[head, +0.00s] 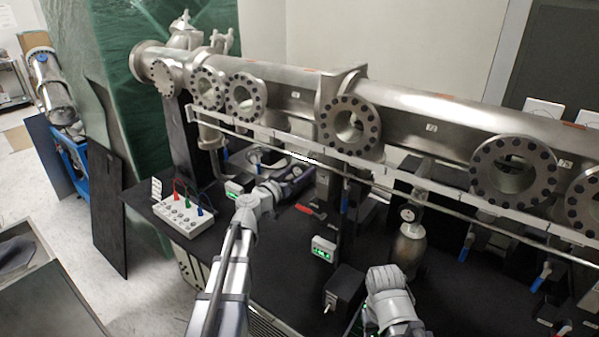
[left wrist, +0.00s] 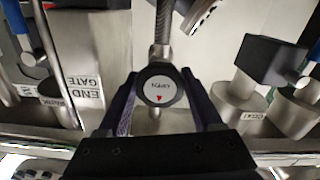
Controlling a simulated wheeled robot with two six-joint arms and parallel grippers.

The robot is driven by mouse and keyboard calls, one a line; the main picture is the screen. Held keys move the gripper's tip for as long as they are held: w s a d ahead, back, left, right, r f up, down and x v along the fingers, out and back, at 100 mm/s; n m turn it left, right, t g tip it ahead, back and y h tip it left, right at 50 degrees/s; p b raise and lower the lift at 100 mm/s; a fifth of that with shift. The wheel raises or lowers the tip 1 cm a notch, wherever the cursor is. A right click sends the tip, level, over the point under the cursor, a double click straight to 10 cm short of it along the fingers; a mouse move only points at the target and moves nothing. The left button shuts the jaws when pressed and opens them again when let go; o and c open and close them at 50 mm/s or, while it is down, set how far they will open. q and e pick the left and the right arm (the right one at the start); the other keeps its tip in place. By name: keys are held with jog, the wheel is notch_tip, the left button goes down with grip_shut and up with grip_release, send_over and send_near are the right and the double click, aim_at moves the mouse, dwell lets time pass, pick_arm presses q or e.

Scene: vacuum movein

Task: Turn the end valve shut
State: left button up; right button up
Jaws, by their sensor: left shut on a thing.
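In the head view my left gripper (head: 300,174) reaches in under the long rail of the steel pipe, and the knob is hidden there. Part of my right arm shows at the bottom, but its fingers do not.
The large flanged steel pipe (head: 410,107) and its rail (head: 400,180) run above the black bench. A white box with coloured leads (head: 184,220) stands left of my left arm.

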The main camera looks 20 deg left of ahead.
pick_arm(q)
jog(key=o, duration=1.4)
jog(key=shift+s, duration=0.15)
jog(key=v, duration=0.7)
jog(key=shift+s+a, duration=0.15)
jog(key=shift+s, duration=0.15)
